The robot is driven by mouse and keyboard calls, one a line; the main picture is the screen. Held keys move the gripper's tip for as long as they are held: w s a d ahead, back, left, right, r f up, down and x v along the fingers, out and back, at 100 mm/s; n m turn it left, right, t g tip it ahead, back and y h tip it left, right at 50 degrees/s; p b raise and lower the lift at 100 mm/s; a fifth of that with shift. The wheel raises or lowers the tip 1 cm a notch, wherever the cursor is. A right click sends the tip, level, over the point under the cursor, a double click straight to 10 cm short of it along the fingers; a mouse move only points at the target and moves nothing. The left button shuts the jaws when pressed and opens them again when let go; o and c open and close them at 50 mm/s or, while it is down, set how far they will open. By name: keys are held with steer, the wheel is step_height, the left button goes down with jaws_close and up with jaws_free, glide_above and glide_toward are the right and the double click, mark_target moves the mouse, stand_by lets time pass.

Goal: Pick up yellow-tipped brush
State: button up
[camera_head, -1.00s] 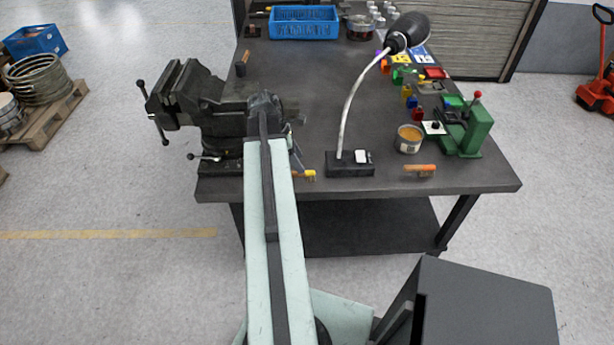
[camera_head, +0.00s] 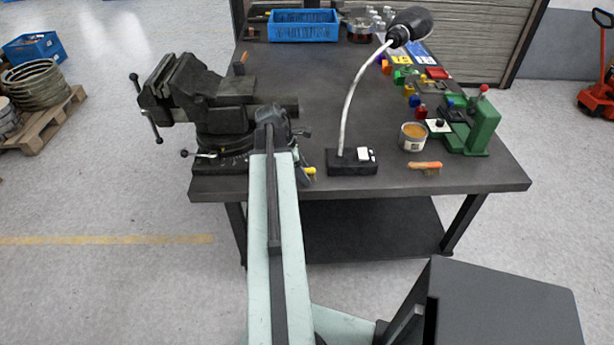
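A small yellow tip (camera_head: 310,171), seemingly that of the yellow-tipped brush, shows on the workbench just right of my arm. The rest of that brush is hidden behind the arm. My arm reaches forward over the bench's front edge, and its dark end (camera_head: 271,116) is beside the vise. My gripper's fingers are hidden or too small to make out, so I cannot tell whether they are open or touch the brush. Another brush (camera_head: 425,165) with an orange handle lies farther right, near the front edge.
A large dark vise (camera_head: 215,105) stands left of my arm. A lamp with a black base (camera_head: 352,162) stands right of the yellow tip. A small tin (camera_head: 412,137) and a green press (camera_head: 481,128) are farther right. The workbench (camera_head: 300,70) is clear in its middle.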

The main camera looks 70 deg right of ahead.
jaws_close()
steer(key=shift+r, duration=0.15)
step_height(320, 180, up, 10)
steer(key=p, duration=1)
steer(key=c, duration=1.1)
jaws_free()
jaws_close()
